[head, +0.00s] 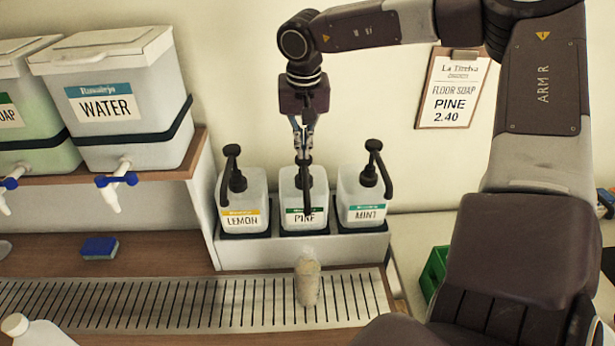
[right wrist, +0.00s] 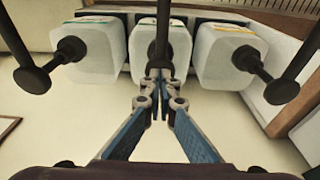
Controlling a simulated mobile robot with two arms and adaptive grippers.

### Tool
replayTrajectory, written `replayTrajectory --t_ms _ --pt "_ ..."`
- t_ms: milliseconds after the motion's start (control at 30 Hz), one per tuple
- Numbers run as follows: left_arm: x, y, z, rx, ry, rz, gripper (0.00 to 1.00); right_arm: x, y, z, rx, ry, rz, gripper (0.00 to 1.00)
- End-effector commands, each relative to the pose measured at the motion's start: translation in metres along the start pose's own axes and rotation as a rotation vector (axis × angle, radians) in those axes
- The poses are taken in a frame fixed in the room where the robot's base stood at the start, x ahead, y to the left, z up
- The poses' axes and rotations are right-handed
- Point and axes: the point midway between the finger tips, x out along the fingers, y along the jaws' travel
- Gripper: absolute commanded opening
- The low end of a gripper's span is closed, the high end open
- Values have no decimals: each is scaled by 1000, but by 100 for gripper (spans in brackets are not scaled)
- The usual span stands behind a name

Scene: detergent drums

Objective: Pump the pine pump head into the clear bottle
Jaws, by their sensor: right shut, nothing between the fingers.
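The pine bottle (head: 290,183) with a dark green label stands in the middle of three white pump bottles on a raised ledge. Its black pump head (head: 305,184) points its spout forward and down. My right gripper (head: 304,158) is shut and empty, its tips at the top of the pine pump head. In the right wrist view the closed fingertips (right wrist: 160,74) meet against or just over the black pump head (right wrist: 162,45); contact is hard to tell. The clear bottle (head: 307,280), with cloudy beige content, stands on the slatted drain in front of the pine bottle. My left gripper is not in view.
A lemon pump bottle (head: 244,200) and a mint pump bottle (head: 361,200) flank the pine one closely. A water drum (head: 110,100) with a tap sits on the left shelf. A blue sponge (head: 99,248) and a white bottle (head: 40,331) are lower left. A price clipboard (head: 454,88) hangs on the wall.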

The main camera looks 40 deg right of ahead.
Motion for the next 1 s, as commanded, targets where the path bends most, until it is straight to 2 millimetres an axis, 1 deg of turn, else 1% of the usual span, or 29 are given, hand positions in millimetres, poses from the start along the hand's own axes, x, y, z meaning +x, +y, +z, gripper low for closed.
replayTrajectory --t_ms 33,100,500,1000 --pt "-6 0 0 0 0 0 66 -6 1 0 0 -4 2 0" --pt "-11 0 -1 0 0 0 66 -13 1 -2 0 -4 2 0" --pt "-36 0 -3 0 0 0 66 -48 0 -9 -1 -1 1 0" --pt "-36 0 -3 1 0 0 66 -50 0 -10 0 0 0 0"
